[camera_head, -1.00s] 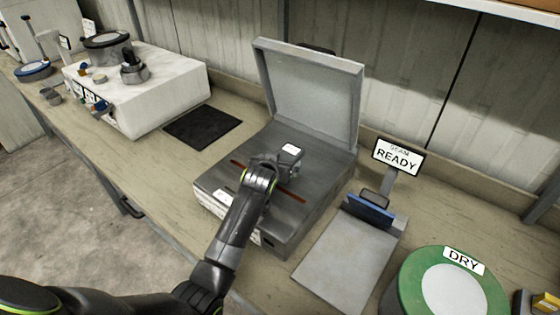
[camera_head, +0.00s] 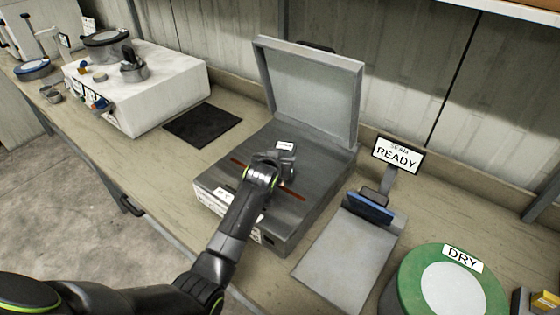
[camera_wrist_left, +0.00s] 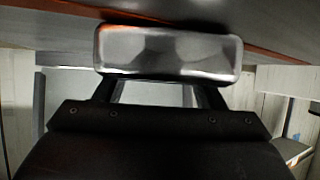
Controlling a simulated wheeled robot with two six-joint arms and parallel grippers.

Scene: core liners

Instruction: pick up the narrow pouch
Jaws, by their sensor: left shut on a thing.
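The narrow pouch (camera_wrist_left: 168,52) is a silvery, rounded bar shape lying across the fingers in the left wrist view. My left gripper (camera_wrist_left: 152,92) is shut on it. In the head view my left gripper (camera_head: 280,165) is over the dark bed of the open sealer (camera_head: 295,215), near its red strip (camera_head: 292,193). A small pale label shows at the gripper; I cannot tell what it is on. The arm and gripper mostly hide the pouch in the head view. My right gripper is not in view.
The sealer's raised lid (camera_head: 310,95) stands behind the gripper. To the right are a flat grey plate (camera_head: 345,260), a READY sign (camera_head: 397,155) and a green round container (camera_head: 410,275) marked DRY. A black mat (camera_head: 202,125) and a white box (camera_head: 140,90) are on the left.

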